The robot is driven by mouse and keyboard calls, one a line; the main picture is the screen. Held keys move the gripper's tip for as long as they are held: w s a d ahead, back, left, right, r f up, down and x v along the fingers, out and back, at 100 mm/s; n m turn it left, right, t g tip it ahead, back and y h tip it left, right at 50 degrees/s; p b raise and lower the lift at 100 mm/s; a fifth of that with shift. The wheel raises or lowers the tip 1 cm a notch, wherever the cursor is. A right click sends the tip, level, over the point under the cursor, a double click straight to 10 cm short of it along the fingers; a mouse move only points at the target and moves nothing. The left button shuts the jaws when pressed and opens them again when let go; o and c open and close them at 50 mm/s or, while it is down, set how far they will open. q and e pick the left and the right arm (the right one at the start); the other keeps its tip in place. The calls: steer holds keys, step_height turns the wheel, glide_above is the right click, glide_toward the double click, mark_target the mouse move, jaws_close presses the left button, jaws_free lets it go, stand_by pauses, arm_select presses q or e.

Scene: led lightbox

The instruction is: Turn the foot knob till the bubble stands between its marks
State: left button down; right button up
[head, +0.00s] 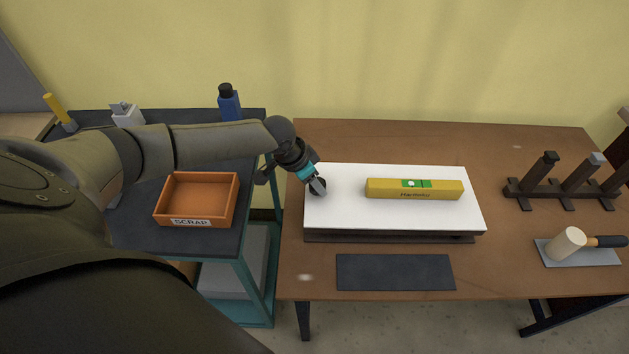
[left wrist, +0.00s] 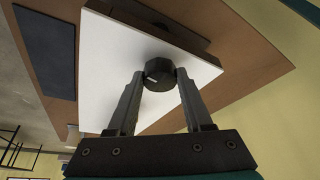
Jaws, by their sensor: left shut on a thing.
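The yellow spirit level (head: 385,190) lies on the white plate (head: 340,215). Its green vial (head: 424,184) shows a pale bubble (head: 410,183) towards the vial's left side; the marks are too small to read surely. The black foot knob (left wrist: 159,70) is at the plate's left edge, with a pale line on its side. In the head view the knob (head: 319,188) is partly covered by my left gripper (head: 315,186). My left gripper (left wrist: 160,76) is shut on the knob, one finger on each side. My right gripper is out of view.
An orange SCRAP tray (head: 167,198) stands on the dark side cart at the left, with a blue bottle (head: 229,105) behind. A dark mat (head: 395,272) lies in front of the plate. A mallet (head: 567,244) and a dark rack (head: 560,193) are at the right.

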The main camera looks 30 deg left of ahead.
arm_select(q)
steer(key=m+b, duration=0.1)
steer(key=m, duration=0.1)
steer(key=m+h+b, duration=0.1)
steer(key=shift+w+a+f+m+g, duration=0.1)
steer(key=shift+w+a+m+g, duration=0.1)
steer(key=shift+m+g, duration=0.2)
steer(key=m+g+h+b, duration=0.1)
steer(key=m+b, duration=0.2)
steer(key=shift+w+m, duration=0.15)
steer(key=shift+m, duration=0.15)
steer(key=m+b, duration=0.1)
steer(key=m+g+b, duration=0.1)
steer(key=m, duration=0.1)
steer(key=m+b, duration=0.1)
steer(key=shift+w+g+h, duration=0.25)
steer(key=shift+g+h, duration=0.15)
steer(key=shift+w+r+m+g+b, duration=0.15)
steer(key=shift+m+g+b, duration=0.15)
steer(key=shift+m+b, duration=0.4)
steer(key=shift+s+r+m+g+b, duration=0.15)
steer(key=shift+m+g+b, duration=0.25)
steer(key=shift+m, duration=0.5)
steer(key=shift+w, duration=0.1)
steer(key=c, duration=0.8)
jaws_free()
steer(key=o, duration=0.5)
steer(key=shift+f, duration=0.15)
